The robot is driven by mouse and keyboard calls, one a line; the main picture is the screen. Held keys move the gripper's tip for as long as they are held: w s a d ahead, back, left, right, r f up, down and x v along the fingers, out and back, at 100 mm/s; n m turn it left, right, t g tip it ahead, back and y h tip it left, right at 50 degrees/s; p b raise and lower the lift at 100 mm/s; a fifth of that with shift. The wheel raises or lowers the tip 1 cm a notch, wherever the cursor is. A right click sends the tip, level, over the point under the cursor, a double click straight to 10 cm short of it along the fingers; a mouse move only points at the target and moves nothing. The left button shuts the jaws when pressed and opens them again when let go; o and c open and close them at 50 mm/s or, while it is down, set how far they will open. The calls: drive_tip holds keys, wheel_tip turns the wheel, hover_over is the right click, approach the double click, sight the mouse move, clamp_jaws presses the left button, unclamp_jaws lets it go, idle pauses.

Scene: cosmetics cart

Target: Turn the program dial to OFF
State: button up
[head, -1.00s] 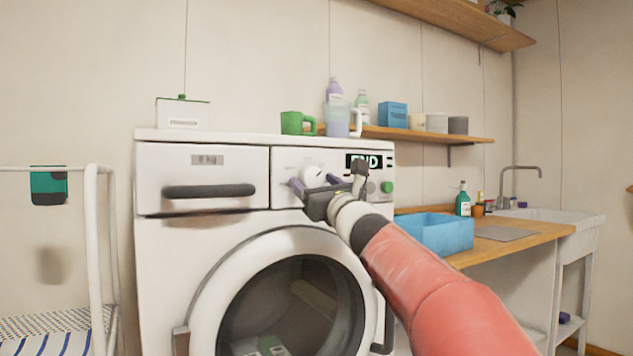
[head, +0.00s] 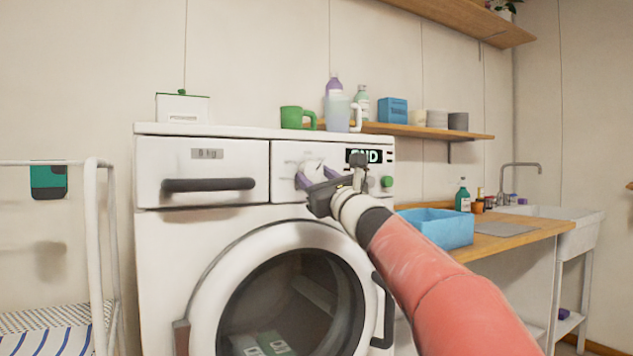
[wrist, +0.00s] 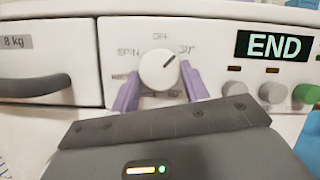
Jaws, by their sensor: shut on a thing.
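The program dial (wrist: 160,70) is a round white knob on the washing machine's front panel. In the wrist view its dark pointer line points to the upper right, between the OFF label (wrist: 160,37) straight above it and a label at its right. The dial also shows in the head view (head: 314,167), partly covered by my gripper. My gripper (head: 316,177) is at the panel, its purple fingers on either side of the dial. In the wrist view my gripper (wrist: 160,76) is shut on the dial, left and right of it.
The display (wrist: 274,46) reads END, with grey buttons and a green button (wrist: 305,93) below it. The detergent drawer (head: 203,172) is left of the dial. The round door (head: 290,300) is below. A green mug (head: 292,118) stands on top. A blue bin (head: 435,228) sits on the counter.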

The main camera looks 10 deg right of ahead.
drive_tip(key=n+y, duration=0.1)
drive_tip(key=n, duration=0.1)
drive_tip(key=n+g+y, duration=0.1)
drive_tip(key=n, duration=0.1)
drive_tip(key=n+y+b, duration=0.1)
drive_tip(key=n, duration=0.1)
drive_tip(key=shift+w+d+g, duration=0.1)
drive_tip(key=shift+d+g, duration=0.15)
drive_tip(key=shift+g, duration=0.15)
drive_tip(key=shift+d+r+n+g+y, duration=0.1)
drive_tip(key=shift+n+g+y, duration=0.35)
drive_tip(key=shift+n, duration=0.95)
drive_tip(key=shift+r+n+g+y, duration=0.1)
drive_tip(key=shift+n+g+y, duration=0.3)
drive_tip(key=shift+n, duration=1)
drive_tip(key=shift+g, duration=0.25)
drive_tip(key=o, duration=1)
drive_tip(key=b+v, duration=0.2)
drive_tip(key=v, duration=0.5)
drive_tip(key=shift+s+d+f, duration=0.1)
drive_tip(key=shift+s+d, duration=0.1)
drive_tip(key=shift+s, duration=0.1)
